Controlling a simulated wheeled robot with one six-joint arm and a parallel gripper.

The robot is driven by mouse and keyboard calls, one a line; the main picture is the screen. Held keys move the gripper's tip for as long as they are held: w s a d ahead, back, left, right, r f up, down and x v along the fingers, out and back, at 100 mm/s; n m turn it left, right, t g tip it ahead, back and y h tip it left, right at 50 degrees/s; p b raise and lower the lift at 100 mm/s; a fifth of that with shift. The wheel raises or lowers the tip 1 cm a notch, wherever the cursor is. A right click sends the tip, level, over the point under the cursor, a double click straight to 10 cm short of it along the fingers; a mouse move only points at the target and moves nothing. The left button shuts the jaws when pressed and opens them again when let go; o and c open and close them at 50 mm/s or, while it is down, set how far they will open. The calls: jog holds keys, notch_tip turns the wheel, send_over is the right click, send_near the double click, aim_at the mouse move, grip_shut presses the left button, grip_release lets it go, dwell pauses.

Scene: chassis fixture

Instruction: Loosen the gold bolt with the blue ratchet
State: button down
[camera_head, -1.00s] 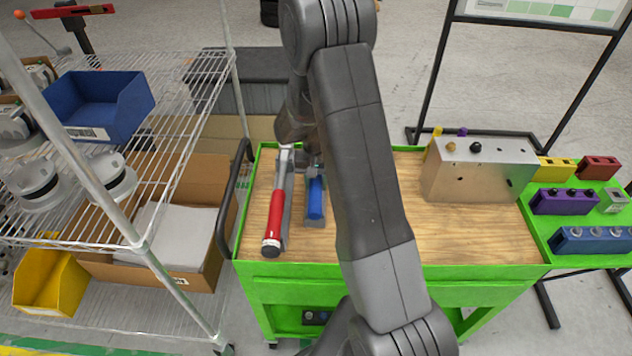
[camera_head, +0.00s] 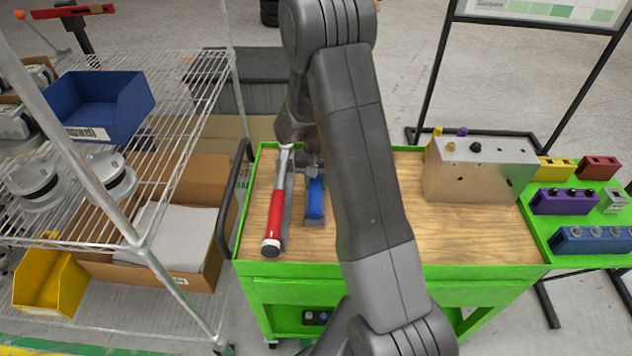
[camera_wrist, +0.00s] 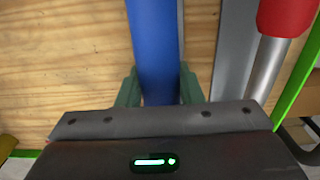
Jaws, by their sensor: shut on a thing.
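The blue ratchet (camera_head: 315,199) lies in a grey holder on the wooden top of the green cart, partly hidden by my arm. In the wrist view its blue handle (camera_wrist: 155,50) runs between the green fingers of my gripper (camera_wrist: 160,88), which is shut on it. The head view hides most of my gripper behind my arm. The gold bolt (camera_head: 450,147) appears as a small gold knob on the metal block (camera_head: 480,170) at the right of the cart, beside a black knob. My gripper is well to the left of that block.
A red-handled tool (camera_head: 275,218) lies just left of the ratchet; it also shows in the wrist view (camera_wrist: 286,14). Coloured socket blocks (camera_head: 565,202) stand on the green shelf at right. A wire rack (camera_head: 185,95) with bins stands left. The cart's middle is clear.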

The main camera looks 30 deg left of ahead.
jog(key=shift+r, duration=0.15)
jog(key=shift+r+p, duration=1.9)
jog(key=shift+r, duration=1.5)
